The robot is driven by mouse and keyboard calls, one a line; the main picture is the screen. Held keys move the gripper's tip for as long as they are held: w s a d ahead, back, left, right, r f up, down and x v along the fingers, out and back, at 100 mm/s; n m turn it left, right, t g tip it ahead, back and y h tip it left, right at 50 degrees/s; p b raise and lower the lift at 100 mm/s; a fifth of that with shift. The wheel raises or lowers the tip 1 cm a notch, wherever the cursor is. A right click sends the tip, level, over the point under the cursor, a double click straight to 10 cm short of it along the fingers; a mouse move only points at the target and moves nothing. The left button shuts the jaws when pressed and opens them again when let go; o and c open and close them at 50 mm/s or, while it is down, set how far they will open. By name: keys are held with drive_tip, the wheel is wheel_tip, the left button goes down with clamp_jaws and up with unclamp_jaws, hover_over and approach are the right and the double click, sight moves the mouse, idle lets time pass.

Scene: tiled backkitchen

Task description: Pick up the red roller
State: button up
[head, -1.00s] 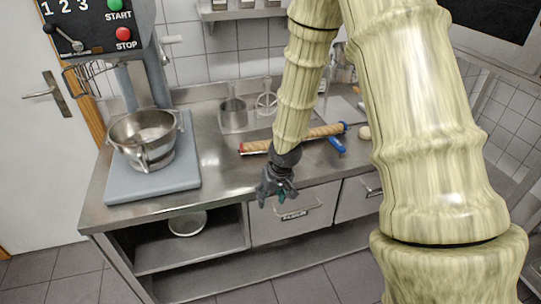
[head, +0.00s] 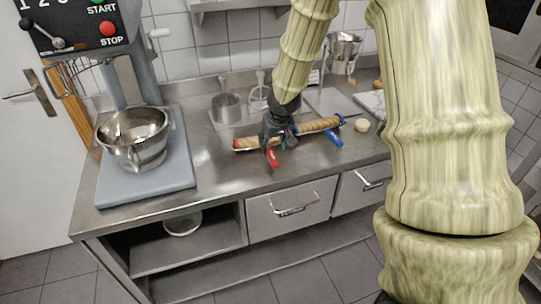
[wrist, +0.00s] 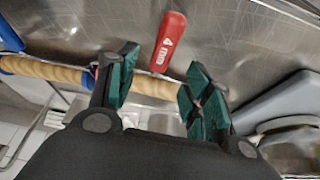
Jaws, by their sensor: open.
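In the wrist view this red piece (wrist: 168,42) is marked "4 mm". Contact cannot be told.
A blue piece (head: 333,138) lies beside the roller's right half. A mixer with a steel bowl (head: 135,135) stands at the left. The counter's front left (head: 215,175) is clear.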

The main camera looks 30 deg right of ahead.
sight(271, 153)
drive_tip(key=shift+x, duration=3.5)
drive_tip(key=shift+a, duration=0.1)
drive_tip(key=shift+c, duration=0.4)
clamp_jaws()
